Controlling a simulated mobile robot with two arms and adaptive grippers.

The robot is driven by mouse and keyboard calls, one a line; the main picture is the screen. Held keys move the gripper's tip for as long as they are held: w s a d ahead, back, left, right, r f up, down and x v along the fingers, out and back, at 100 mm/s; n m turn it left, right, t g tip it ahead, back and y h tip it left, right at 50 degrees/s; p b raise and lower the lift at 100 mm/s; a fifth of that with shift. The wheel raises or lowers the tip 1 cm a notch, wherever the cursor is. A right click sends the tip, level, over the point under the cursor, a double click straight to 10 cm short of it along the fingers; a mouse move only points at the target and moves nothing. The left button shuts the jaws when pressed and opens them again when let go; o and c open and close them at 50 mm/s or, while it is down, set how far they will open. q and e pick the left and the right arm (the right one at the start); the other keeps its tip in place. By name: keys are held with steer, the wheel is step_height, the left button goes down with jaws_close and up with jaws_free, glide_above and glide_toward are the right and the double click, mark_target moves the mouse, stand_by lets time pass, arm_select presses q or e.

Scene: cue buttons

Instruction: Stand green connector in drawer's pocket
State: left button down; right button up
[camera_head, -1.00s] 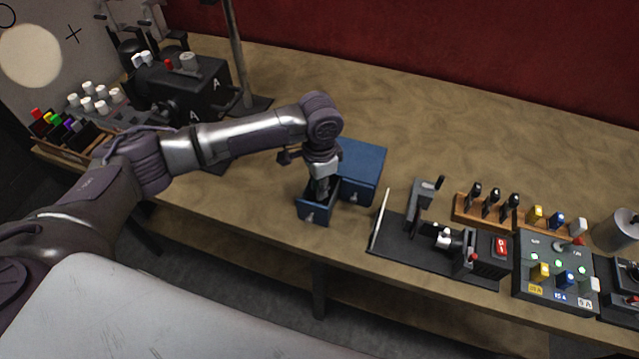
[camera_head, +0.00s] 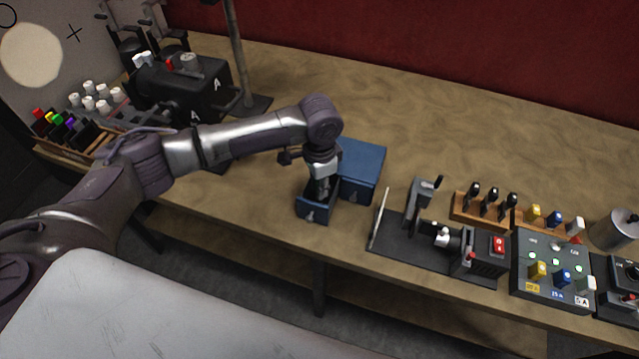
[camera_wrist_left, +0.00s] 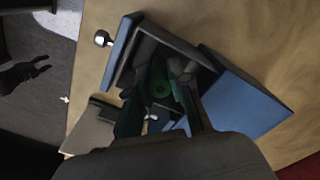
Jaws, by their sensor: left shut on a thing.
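My left gripper (camera_head: 322,192) points down into the open blue drawer (camera_head: 313,215), which sticks out from its blue cabinet (camera_head: 362,168) toward me. In the left wrist view, the gripper's fingers (camera_wrist_left: 160,102) reach into the dark inside of the drawer (camera_wrist_left: 122,48). They are shut on the green connector (camera_wrist_left: 160,87), which shows dark green between them. The connector's lower end and the pocket are in shadow, so I cannot tell whether it is seated or touches the pocket floor.
Right of the drawer stand a black fixture with a lever (camera_head: 421,205) and a switch panel (camera_head: 553,270). A black machine (camera_head: 185,88) and a rack of coloured pieces (camera_head: 68,133) are at the left. The bench behind the cabinet is clear.

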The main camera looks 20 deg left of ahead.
arm_select(q)
steer(key=shift+p, duration=0.45)
steer(key=shift+f, duration=1.15)
stand_by(1.3)
steer(key=c, duration=1)
jaws_free()
steer(key=shift+o, duration=0.2)
steer(key=shift+w+r+p, duration=0.1)
steer(key=shift+r+p, duration=0.85)
steer(key=shift+p, duration=0.25)
step_height(320, 180, up, 3)
steer(key=p, duration=0.3)
steer(key=shift+r, duration=0.1)
steer(key=shift+r+p, duration=1)
